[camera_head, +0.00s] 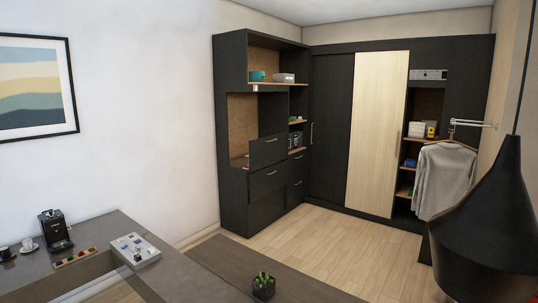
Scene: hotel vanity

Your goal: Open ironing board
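No ironing board can be made out in the head view. A tall dark wardrobe (331,135) stands along the back wall, with a dark sliding door and a pale wood door (377,140), both closed. A dark cabinet (232,185) with drawers and open shelves stands to its left in the corner. Neither of my grippers is in view.
A grey counter (190,280) at the front left holds a coffee machine (54,230) and a white tray (135,251). A small potted plant (263,291) is front centre. A black pendant lamp (487,235) blocks the right side. Wood floor (320,232) is clear before the wardrobe. A grey shirt (443,180) hangs at right.

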